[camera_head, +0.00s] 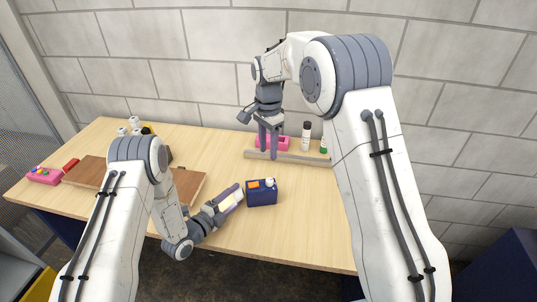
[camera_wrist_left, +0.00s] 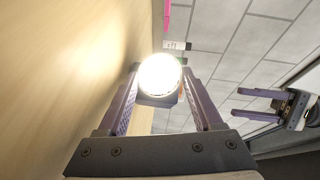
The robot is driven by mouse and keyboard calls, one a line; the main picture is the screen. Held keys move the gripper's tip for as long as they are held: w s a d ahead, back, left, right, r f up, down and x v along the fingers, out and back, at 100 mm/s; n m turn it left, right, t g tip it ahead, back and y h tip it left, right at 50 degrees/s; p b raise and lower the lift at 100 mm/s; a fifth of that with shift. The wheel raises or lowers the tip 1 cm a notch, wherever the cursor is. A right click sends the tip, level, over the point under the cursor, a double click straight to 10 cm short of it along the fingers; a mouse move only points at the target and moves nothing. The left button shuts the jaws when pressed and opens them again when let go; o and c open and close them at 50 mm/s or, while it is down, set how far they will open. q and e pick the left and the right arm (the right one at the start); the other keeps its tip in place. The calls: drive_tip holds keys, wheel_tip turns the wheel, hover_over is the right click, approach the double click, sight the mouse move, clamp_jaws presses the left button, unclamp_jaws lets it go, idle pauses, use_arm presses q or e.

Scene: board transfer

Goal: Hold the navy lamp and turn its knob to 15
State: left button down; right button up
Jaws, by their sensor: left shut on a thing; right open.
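The navy lamp (camera_head: 262,196) is a small box near the front middle of the table, with an orange patch and a white round knob (camera_head: 270,182) on top. In the left wrist view the lamp's bright round light (camera_wrist_left: 160,76) shines straight between the fingers. My left gripper (camera_head: 241,190) reaches in from the left and is shut on the lamp's lit end. The knob's reading is too small to tell. My right gripper (camera_head: 268,154) points down, open and empty, behind the lamp and above the table; it also shows in the left wrist view (camera_wrist_left: 247,100).
A pink block (camera_head: 283,143) and a long pale strip (camera_head: 310,159) lie at the back, with a white bottle (camera_head: 306,136) and a green bottle (camera_head: 323,145). Brown boards (camera_head: 90,172) and a pink tray (camera_head: 44,176) are at left. The table right of the lamp is clear.

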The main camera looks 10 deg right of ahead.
use_arm(q)
unclamp_jaws()
